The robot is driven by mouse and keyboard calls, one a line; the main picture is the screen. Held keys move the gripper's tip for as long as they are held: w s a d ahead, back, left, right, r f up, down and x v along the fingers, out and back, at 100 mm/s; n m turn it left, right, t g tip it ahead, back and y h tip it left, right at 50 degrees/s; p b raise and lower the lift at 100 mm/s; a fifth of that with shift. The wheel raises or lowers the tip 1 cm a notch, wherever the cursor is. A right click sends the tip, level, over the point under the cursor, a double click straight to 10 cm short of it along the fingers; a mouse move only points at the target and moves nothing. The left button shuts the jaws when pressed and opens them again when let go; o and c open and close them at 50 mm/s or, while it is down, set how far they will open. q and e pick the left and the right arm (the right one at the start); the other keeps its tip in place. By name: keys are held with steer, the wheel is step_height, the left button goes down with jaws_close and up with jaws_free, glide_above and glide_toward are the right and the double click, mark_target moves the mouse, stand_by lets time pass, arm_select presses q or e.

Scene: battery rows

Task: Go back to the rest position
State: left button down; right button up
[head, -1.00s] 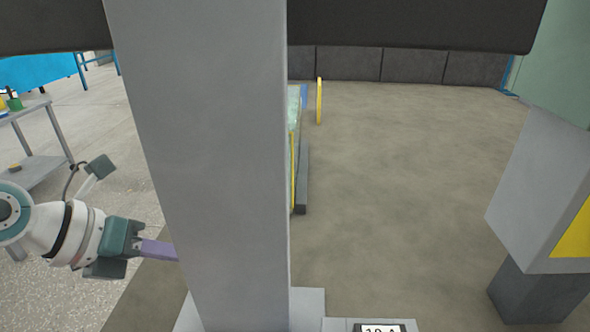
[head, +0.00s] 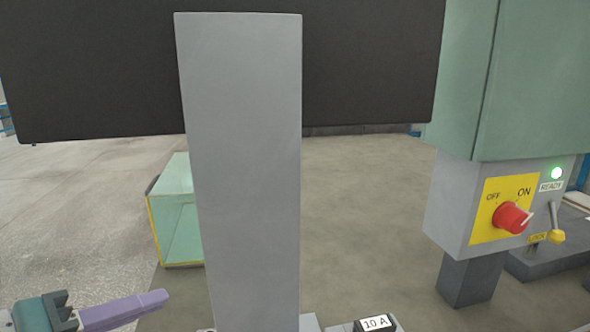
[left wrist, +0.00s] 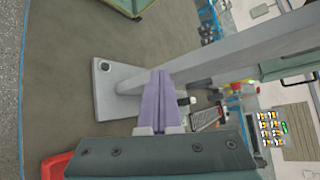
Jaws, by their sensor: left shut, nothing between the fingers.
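My left gripper (head: 160,298) shows at the lower left of the head view, with purple fingers pressed together and nothing between them. In the left wrist view its closed purple fingers (left wrist: 160,76) point up the picture, in front of a grey post (left wrist: 230,58) on a square base plate. They overlap the post in that view; I cannot tell how far apart they are. My right gripper is in neither view.
The grey post (head: 243,180) stands close in front, with a dark panel (head: 90,70) behind its top. A switch box (head: 448,215) with a red knob (head: 511,218) and a green READY light is at the right. A green, yellow-edged case (head: 174,215) is behind the post. Open floor (head: 360,215) lies between.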

arm_select(q)
steer(key=s+a+r+n+t+y+p, duration=0.1)
steer(key=a+r+n+t+y+p, duration=0.2)
steer(key=r+n, duration=0.4)
steer(key=s+r+n+t+y+p, duration=0.1)
steer(key=r+n+y+p, duration=0.2)
steer(key=r+n+y, duration=0.45)
steer(key=s+d+f+n+g+h+p, duration=0.15)
steer(key=s+n+g+p, duration=0.25)
steer(key=s+n+g, duration=0.45)
steer(key=s+d+f+n+g+h+p, duration=0.1)
steer(key=s+n+g+h+p, duration=0.25)
steer(key=s, duration=0.85)
step_height(320, 180, up, 37)
steer(key=n+y+p, duration=0.1)
steer(key=p, duration=3.6)
steer(key=shift+d, duration=0.2)
steer(key=shift+y, duration=0.25)
